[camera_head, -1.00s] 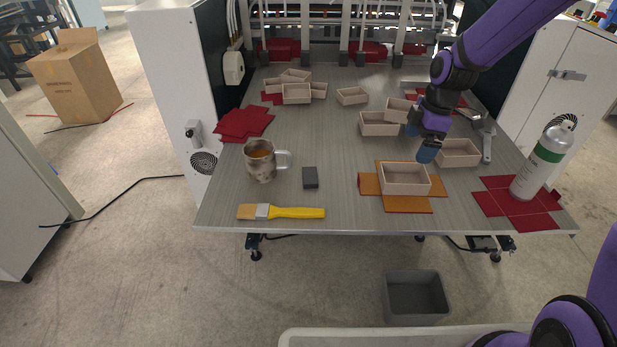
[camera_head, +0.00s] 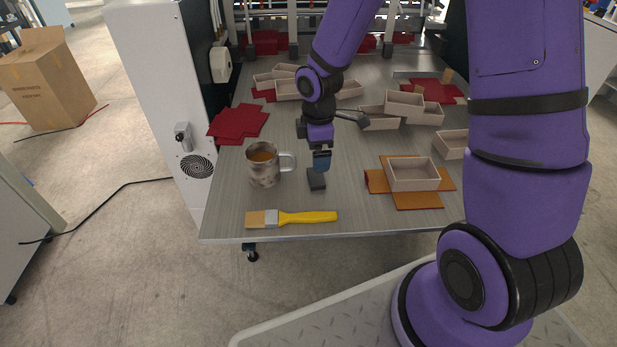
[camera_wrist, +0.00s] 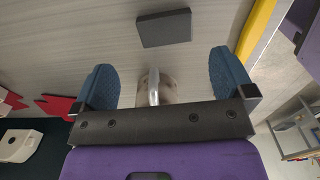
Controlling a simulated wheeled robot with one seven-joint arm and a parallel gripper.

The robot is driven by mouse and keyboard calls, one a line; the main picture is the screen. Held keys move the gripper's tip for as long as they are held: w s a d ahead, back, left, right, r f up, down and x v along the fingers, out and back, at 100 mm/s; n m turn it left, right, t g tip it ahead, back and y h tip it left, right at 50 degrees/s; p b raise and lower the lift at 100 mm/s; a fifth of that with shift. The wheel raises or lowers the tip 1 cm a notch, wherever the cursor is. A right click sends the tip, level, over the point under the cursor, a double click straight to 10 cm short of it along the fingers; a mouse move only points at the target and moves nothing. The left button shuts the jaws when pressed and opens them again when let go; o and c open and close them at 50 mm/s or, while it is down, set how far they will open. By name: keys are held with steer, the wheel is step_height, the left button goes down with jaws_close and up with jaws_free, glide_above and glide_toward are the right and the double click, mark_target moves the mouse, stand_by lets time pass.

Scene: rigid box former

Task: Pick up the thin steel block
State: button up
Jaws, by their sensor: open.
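The thin steel block (camera_head: 317,180) is a small dark grey slab lying on the table, right of the mug and behind the brush. My gripper (camera_head: 321,162) is just above it in the head view, and its lower end overlaps the block's far part there. In the wrist view the blue fingers of my gripper (camera_wrist: 162,80) are wide apart with nothing held between them. The block (camera_wrist: 164,28) lies beyond the fingertips in that view, near the top edge, apart from both fingers.
A mug (camera_head: 262,166) with a brown drink stands left of the block, its handle towards it. A yellow-handled brush (camera_head: 305,217) lies at the table's front edge. A beige box (camera_head: 412,175) sits on orange card to the right. More boxes lie behind.

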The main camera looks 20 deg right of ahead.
mark_target(316, 176)
step_height(316, 176, down, 2)
steer(key=shift+f, duration=0.15)
steer(key=f, duration=0.3)
steer(key=shift+s+a+f, duration=0.25)
steer(key=shift+s+f, duration=0.05)
steer(key=shift+f, duration=0.8)
steer(key=c, duration=1.1)
